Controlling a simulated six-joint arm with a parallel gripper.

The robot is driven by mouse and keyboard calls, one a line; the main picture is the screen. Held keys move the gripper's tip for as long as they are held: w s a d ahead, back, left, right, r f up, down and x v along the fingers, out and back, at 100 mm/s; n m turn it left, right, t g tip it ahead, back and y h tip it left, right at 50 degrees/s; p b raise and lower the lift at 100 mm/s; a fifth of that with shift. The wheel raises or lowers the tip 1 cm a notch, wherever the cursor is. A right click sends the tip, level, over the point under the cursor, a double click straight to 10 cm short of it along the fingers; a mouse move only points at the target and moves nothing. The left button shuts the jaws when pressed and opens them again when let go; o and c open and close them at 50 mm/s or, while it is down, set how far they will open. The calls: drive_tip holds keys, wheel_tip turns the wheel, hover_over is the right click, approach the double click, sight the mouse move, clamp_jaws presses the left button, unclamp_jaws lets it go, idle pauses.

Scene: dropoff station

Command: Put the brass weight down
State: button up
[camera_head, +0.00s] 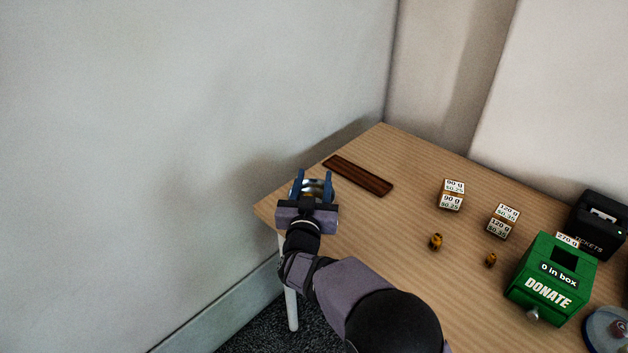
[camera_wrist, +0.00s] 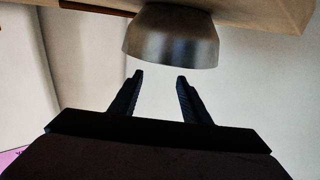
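My gripper (camera_head: 313,175) is at the left corner of the wooden table. In the wrist view my gripper (camera_wrist: 160,76) has its two dark fingers apart with nothing between them. A rounded grey metal object (camera_wrist: 172,38), like a bowl or cup, is just beyond the fingertips, against the table. In the head view a shiny metal thing shows between the fingers, partly hidden. Two small brass-coloured pieces, a larger one (camera_head: 436,241) and a smaller one (camera_head: 491,260), stand on the table to the right, well away from my gripper. Which one is the brass weight I cannot tell.
A dark brown wooden strip (camera_head: 358,176) lies behind my gripper. Labelled blocks, 90 g (camera_head: 452,202) and 120 g (camera_head: 498,230), stand right of centre. A green donate box (camera_head: 549,284) and black ticket machine (camera_head: 597,226) stand at the right. The table's middle (camera_head: 390,225) is clear.

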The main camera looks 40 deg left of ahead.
drive_tip(key=shift+r, duration=0.25)
drive_tip(key=v, duration=1.2)
drive_tip(key=shift+w, duration=0.1)
